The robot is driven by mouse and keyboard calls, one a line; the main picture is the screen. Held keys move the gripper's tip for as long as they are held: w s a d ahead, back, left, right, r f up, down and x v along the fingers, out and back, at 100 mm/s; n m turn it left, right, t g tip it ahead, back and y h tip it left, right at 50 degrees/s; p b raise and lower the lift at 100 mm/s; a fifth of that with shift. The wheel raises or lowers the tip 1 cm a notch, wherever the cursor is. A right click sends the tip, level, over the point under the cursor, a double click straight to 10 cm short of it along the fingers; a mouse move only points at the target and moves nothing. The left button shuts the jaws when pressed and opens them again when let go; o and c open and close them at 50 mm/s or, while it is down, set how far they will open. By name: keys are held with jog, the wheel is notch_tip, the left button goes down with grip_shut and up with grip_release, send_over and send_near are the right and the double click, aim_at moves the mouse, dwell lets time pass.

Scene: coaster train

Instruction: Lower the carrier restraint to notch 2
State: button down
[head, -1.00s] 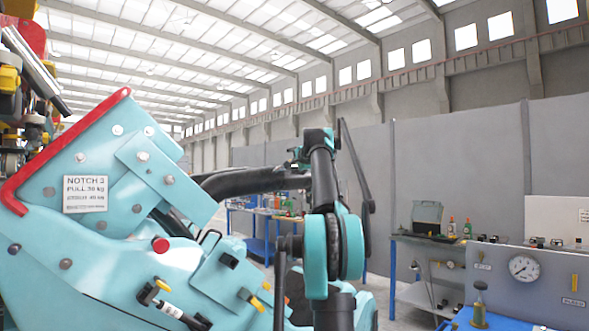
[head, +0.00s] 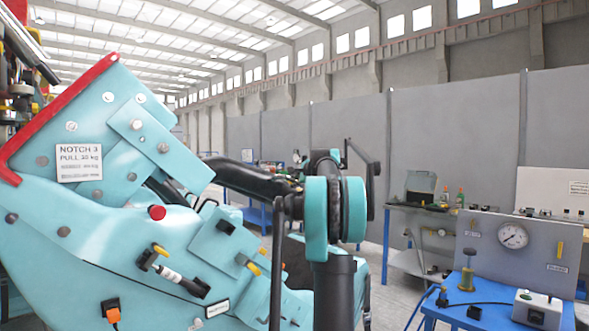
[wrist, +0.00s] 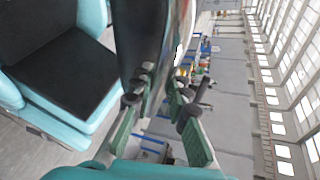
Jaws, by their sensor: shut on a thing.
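The teal carrier (head: 110,230) fills the left of the head view, with a white plate (head: 78,163) reading "NOTCH 3" and a pull figure. A thick black tube (head: 240,178), which looks like the restraint, runs from it towards my arm and slopes down to the right. In the wrist view a large dark, smooth part (wrist: 140,35), apparently the restraint, rises ahead of my gripper (wrist: 165,85). The black seat pad (wrist: 58,85) lies at the left of that view. My arm hides the gripper in the head view.
A red edge (head: 60,115) tops the carrier side. Yellow-tipped levers (head: 160,250) stick out of its flank. At right stand a blue bench (head: 470,313) with a gauge panel (head: 513,236) and another bench (head: 420,208). Grey floor lies between them.

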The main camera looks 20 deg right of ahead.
jog(key=shift+s+a+f, duration=0.1)
jog(key=shift+a+f, duration=0.05)
jog(key=shift+f, duration=1)
jog(key=c, duration=1.4)
grip_release()
jog(key=shift+c, duration=0.2)
jog(key=shift+r, duration=0.1)
jog(key=v, duration=1.2)
jog(key=shift+r, duration=0.1)
